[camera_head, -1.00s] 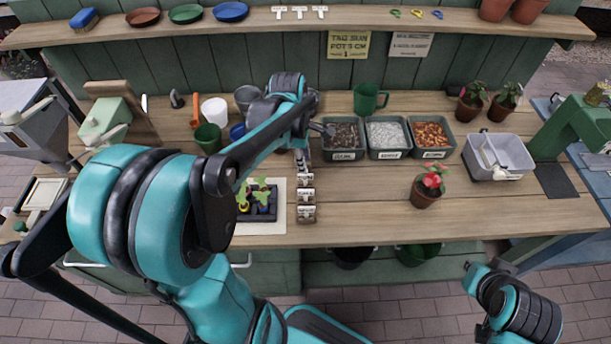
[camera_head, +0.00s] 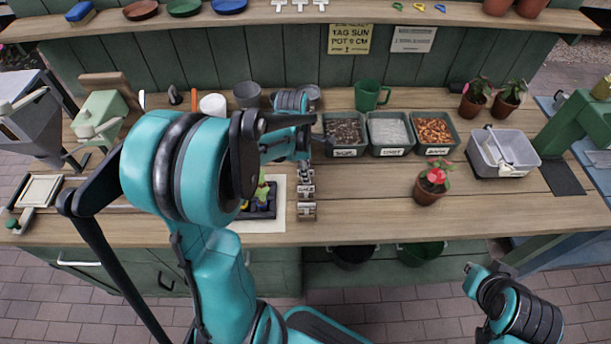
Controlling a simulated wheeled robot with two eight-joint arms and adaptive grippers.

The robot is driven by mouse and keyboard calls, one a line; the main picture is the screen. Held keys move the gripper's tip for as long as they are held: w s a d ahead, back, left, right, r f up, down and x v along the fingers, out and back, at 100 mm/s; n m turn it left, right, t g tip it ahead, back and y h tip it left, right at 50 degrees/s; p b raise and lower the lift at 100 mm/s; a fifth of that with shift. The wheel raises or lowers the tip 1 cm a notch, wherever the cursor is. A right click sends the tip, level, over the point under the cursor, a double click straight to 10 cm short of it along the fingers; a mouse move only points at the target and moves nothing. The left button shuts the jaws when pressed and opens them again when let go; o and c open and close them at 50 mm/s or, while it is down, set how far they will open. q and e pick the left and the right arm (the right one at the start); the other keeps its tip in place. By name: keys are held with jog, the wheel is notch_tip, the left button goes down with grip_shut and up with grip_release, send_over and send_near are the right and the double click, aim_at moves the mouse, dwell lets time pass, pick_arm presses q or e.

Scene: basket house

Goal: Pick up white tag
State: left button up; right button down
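A seedling tray (camera_head: 262,205) is just left of the row. Three bins, of soil (camera_head: 344,132), grit (camera_head: 388,134) and bark (camera_head: 433,132), stand right and behind. A flowering pot (camera_head: 430,188) stands right; bench between it and the row is clear.

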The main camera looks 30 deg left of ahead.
pick_arm(q)
grip_shut()
jog(key=shift+r, duration=0.1)
